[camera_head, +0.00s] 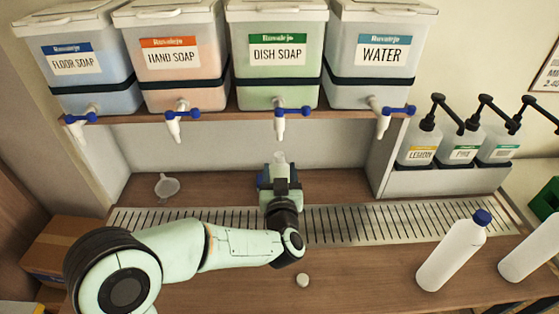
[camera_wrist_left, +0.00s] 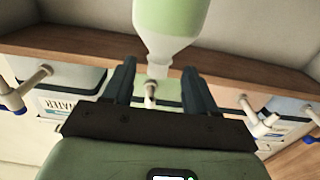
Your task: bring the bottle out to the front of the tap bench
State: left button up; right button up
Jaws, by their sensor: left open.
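The bottle (camera_wrist_left: 172,18), translucent with green liquid inside and an uncapped neck, stands under the dish soap tap (camera_head: 279,125). In the head view only its pale neck (camera_head: 279,157) shows behind my left gripper (camera_head: 279,180); the rest is hidden. My left gripper is open, with its fingers (camera_wrist_left: 160,85) spread either side of the bottle's neck in the wrist view. The tap bench's wooden front (camera_head: 350,285) lies on the near side of the slotted drain grate (camera_head: 345,224). My right gripper is not in view.
A white bottle with a blue cap (camera_head: 452,255) stands front right, with another white bottle (camera_head: 535,250) beside it. A small white cap (camera_head: 302,280) lies on the front wood. A funnel (camera_head: 166,186) lies back left. Pump bottles (camera_head: 418,147) stand at right.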

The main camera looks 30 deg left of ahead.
aim_at(279, 165)
pick_arm(q)
jog(key=x, duration=0.5)
jog(key=shift+d, duration=0.1)
grip_shut()
jog(key=shift+f, duration=0.2)
dwell(1.1)
